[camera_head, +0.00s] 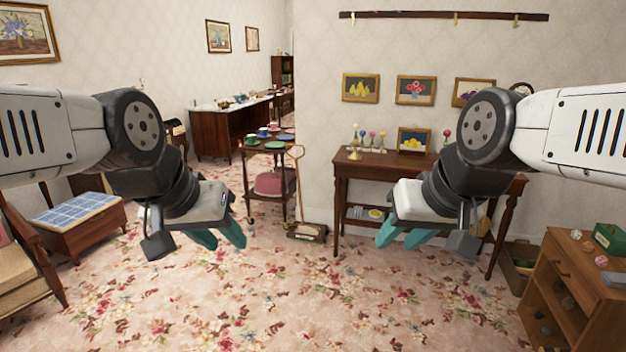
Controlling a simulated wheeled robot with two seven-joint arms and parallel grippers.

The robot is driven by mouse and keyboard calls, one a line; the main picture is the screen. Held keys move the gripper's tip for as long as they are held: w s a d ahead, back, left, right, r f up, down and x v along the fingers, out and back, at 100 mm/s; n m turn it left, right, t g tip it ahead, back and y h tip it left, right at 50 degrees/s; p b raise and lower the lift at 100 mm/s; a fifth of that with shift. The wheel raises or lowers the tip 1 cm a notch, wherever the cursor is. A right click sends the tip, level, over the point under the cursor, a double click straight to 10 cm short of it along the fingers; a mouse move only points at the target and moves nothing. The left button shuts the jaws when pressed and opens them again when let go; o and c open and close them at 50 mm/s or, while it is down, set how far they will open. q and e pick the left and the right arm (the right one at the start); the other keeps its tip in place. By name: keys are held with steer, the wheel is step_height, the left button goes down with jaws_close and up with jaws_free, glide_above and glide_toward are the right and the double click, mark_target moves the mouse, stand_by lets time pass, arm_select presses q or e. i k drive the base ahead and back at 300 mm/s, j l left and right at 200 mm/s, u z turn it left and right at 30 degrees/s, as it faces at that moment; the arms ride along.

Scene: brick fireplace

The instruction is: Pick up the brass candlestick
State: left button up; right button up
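A small brass-coloured upright thing, which looks like the brass candlestick (355,149), stands at the left end of the dark wooden side table (345,168) against the wall. It is small in view, so its detail is hard to make out. My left gripper (219,238) hangs over the carpet at the left, with its teal fingers apart and nothing between them. My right gripper (402,238) hangs in front of the side table, lower in the picture than the candlestick. Its teal fingers are also apart and empty. Both grippers are well away from the candlestick.
A tiered cart (268,148) with cups stands left of the table. A wooden cabinet (566,262) stands at the right. The flowered carpet (300,300) ahead is clear.

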mark_target(355, 155)
steer(key=i+z, duration=0.15)
steer(key=i, duration=0.55)
steer(key=i+z, duration=0.15)
steer(key=i, duration=0.6)
steer(key=i+j+z, duration=0.15)
steer(key=i, duration=0.55)
steer(key=i+j, duration=0.1)
steer(key=i, duration=0.65)
steer(key=i+j, duration=0.15)
steer(key=i, duration=0.65)
steer(key=i+j, duration=0.1)
steer(key=i, duration=0.65)
steer(key=l+z, duration=0.05)
